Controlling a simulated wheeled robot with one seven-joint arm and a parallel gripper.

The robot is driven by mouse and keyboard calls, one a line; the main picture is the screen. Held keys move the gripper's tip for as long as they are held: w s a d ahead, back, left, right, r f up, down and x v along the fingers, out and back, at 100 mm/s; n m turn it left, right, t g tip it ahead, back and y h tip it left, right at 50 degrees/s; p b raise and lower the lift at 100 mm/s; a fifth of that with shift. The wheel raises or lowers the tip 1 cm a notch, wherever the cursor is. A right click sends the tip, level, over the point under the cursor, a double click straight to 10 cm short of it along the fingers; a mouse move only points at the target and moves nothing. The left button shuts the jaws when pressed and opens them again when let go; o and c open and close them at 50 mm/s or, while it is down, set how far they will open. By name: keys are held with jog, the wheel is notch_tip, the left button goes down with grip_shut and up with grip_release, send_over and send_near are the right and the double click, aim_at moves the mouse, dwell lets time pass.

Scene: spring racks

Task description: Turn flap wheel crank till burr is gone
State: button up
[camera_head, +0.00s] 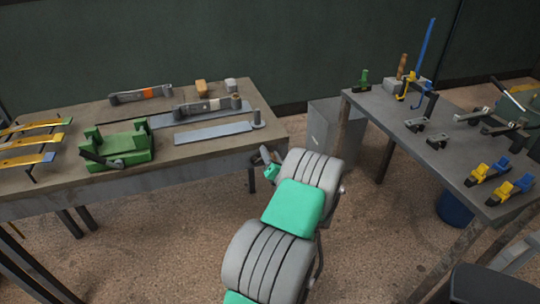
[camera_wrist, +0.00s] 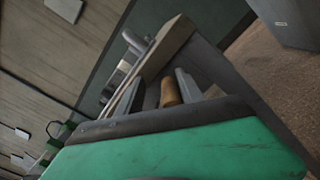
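In the head view my gripper (camera_head: 263,156) is at the front right corner of the left bench (camera_head: 60,200), mostly hidden behind my grey and green arm. In the wrist view its two grey fingers (camera_wrist: 160,90) stand apart, with a short brown cylinder (camera_wrist: 171,92), like a wooden crank handle, between them. The cylinder lies nearer the right finger; I cannot tell whether it touches. I cannot make out the flap wheel or any burr.
The left bench holds a green vise-like fixture (camera_head: 118,147), yellow leaf springs (camera_head: 28,142) and two grey tools, one with an orange band (camera_head: 141,94). The right bench (camera_head: 400,125) carries clamps and blue-yellow fixtures (camera_head: 490,172). A grey cabinet (camera_head: 330,130) stands between the benches; floor is open in front.

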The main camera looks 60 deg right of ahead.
jog(key=v, duration=0.7)
jog(key=shift+s+a, duration=0.25)
jog(key=shift+s+a, duration=0.1)
jog(key=b+v, duration=0.6)
jog(key=v, duration=0.2)
jog(key=shift+s+a, duration=0.25)
jog(key=shift+a, duration=0.05)
jog(key=shift+c, duration=0.2)
